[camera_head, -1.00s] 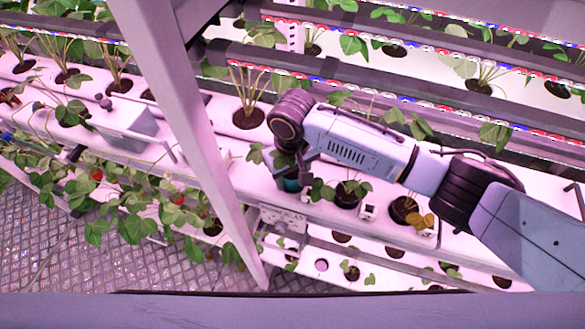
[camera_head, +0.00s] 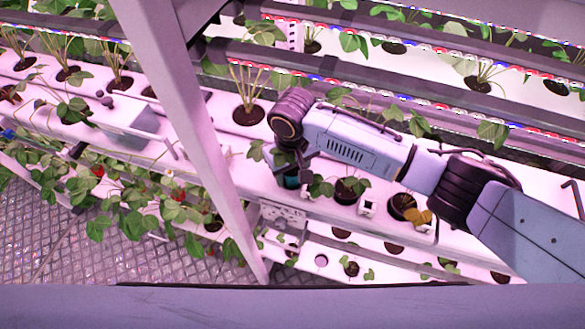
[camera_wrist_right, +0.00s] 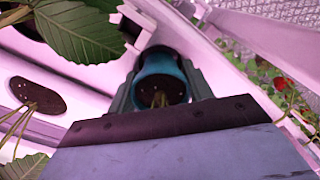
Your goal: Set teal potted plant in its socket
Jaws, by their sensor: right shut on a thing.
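The teal pot (camera_head: 291,181) shows just below my right gripper (camera_head: 294,166) at the front of the white rack in the head view. In the right wrist view the teal pot (camera_wrist_right: 161,78) sits between the two grey fingers of my right gripper (camera_wrist_right: 160,92), which is shut on it. Dark soil and thin stems show in its mouth. A dark round opening lies right behind the pot; I cannot tell whether the pot's base is inside it. Large green leaves (camera_wrist_right: 75,30) hang at the upper left. My left gripper is not in view.
The white rack (camera_head: 225,165) holds several strawberry plants in dark round sockets. A slanted pale post (camera_head: 185,120) stands left of my right gripper. Potted plants (camera_head: 347,189) stand close to its right. A lower white shelf (camera_head: 320,262) lies in front. Dark rails with lights run behind.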

